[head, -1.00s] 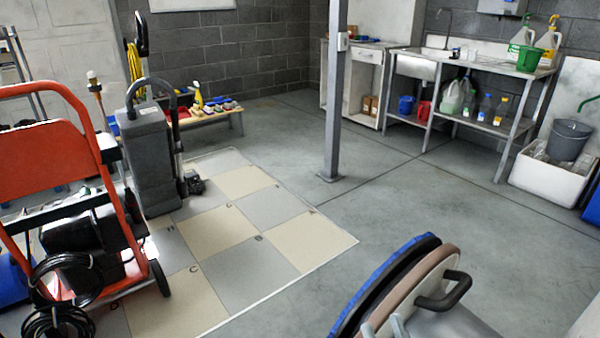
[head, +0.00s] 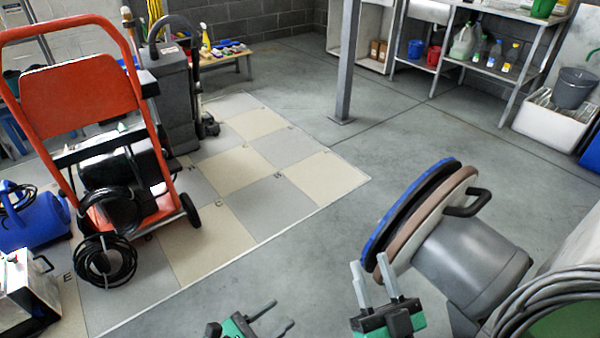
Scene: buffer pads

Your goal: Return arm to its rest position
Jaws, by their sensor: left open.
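My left gripper (head: 275,316) shows at the bottom edge, low over the floor, with its fingers apart and nothing between them. My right gripper (head: 370,264) is to the right of it, fingers pointing up the picture with a gap between them. The pads stand on edge on a grey floor machine (head: 470,258): a blue pad (head: 412,205) outermost, then a dark one and a brown one.
An orange cart (head: 80,100) with a black hose stands at left on the checkered floor mat (head: 240,165). A grey upright machine (head: 175,95) is behind it. A grey post (head: 345,70) rises mid-floor. Coiled grey hose (head: 555,290) fills the lower right. The centre floor is clear.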

